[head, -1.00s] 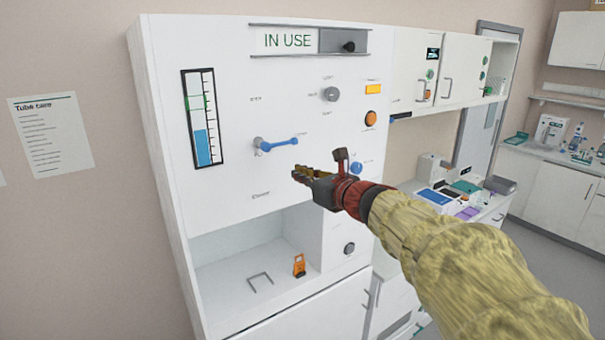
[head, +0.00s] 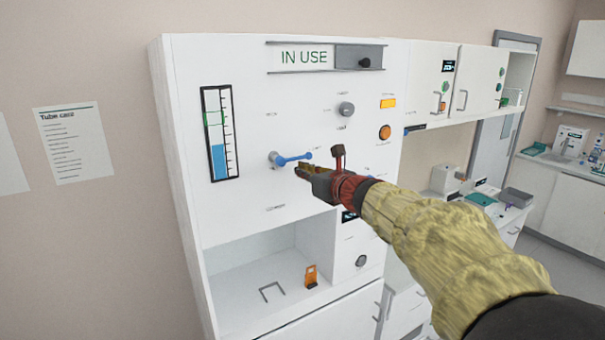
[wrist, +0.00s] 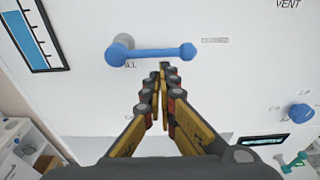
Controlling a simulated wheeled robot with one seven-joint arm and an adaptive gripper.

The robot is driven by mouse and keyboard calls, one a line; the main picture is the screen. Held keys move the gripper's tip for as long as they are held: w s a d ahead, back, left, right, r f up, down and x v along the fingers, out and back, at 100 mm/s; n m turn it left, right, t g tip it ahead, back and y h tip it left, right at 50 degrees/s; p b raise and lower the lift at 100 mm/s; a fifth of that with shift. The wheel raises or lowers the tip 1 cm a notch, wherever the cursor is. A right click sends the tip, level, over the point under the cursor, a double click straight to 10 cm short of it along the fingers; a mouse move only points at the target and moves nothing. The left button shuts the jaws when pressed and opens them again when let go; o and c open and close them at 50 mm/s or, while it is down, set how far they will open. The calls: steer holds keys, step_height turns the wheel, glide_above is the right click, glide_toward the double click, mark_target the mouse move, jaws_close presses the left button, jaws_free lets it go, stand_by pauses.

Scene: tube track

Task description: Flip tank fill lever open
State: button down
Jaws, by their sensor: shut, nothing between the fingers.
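The blue fill lever (head: 293,158) sits on the white cabinet's front panel, pointing right and nearly level from its pivot at the left. In the wrist view the lever (wrist: 150,53) spans the upper middle, with a round knob at its right end. My gripper (head: 299,171) is in front of the panel, just below the lever's right part. In the wrist view its fingertips (wrist: 164,68) are together, empty, and appear just under the lever's bar; I cannot tell whether they touch it. The level gauge (head: 220,133) left of the lever shows blue below a green band.
A grey knob (head: 346,109), an orange button (head: 385,132) and a blue knob (wrist: 300,113) are on the panel to the right. An open alcove below holds an orange item (head: 311,276) and a grey handle-like bracket (head: 271,291). An "IN USE" sign (head: 303,57) is above.

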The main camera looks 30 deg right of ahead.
mark_target(305, 157)
steer(key=shift+w, duration=0.1)
steer(key=shift+d+r+n+b, duration=0.2)
steer(key=shift+r+n+b, duration=0.2)
steer(key=shift+n+b, duration=0.55)
step_height(305, 157, up, 3)
steer(key=n+b, duration=0.2)
steer(key=b, duration=0.1)
steer(key=n+h+b, duration=0.1)
steer(key=n+b, duration=0.2)
steer(key=b, duration=0.1)
steer(key=shift+d+r+n, duration=0.15)
steer(key=shift+n, duration=0.2)
steer(key=shift+a+r+n+t+h+b, duration=0.25)
steer(key=shift+a+r+n+b, duration=0.35)
steer(key=shift+n+b, duration=0.95)
steer(key=shift+a+r+n+t+h+b, duration=0.3)
steer(key=shift+r+n+b, duration=0.5)
steer(key=shift+n+b, duration=0.7)
steer(key=shift+a+r+n+t+h+b, duration=0.2)
steer(key=shift+a+r+n+b, duration=0.45)
steer(key=shift+n+b, duration=0.85)
steer(key=shift+r, duration=0.1)
steer(key=shift+d, duration=0.15)
